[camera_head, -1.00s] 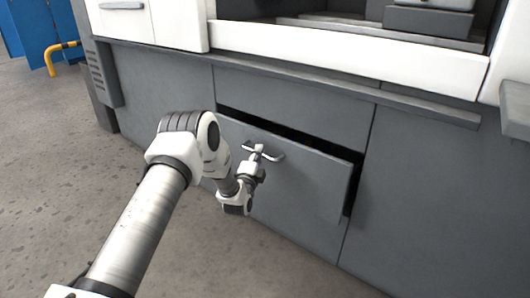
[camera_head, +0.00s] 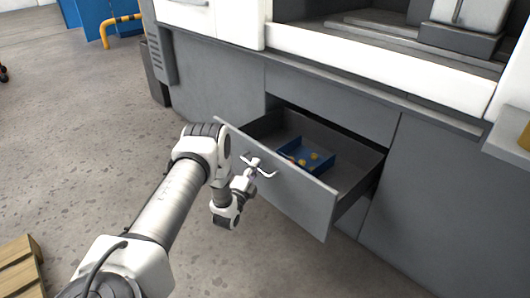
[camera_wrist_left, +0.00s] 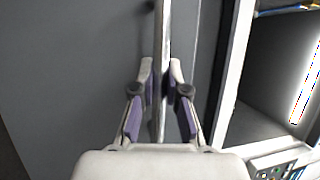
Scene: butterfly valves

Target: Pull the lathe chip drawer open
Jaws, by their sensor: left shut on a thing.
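The grey chip drawer (camera_head: 290,190) stands well out from the lathe's lower cabinet in the head view, its inside showing behind the front panel. A thin metal bar handle (camera_head: 266,173) is on the drawer front. My left gripper (camera_head: 254,167) is at the handle, and its fingers are shut on it. In the left wrist view my left gripper (camera_wrist_left: 160,75) has its two fingers on either side of the handle bar (camera_wrist_left: 161,110). My right gripper is not in view.
A blue bin (camera_head: 318,155) with small yellow and orange items sits in the drawer. The white and grey lathe (camera_head: 370,60) rises behind. A wooden pallet (camera_head: 20,262) lies at the lower left, a yellow rail (camera_head: 104,33) at the back left. Grey floor in front is clear.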

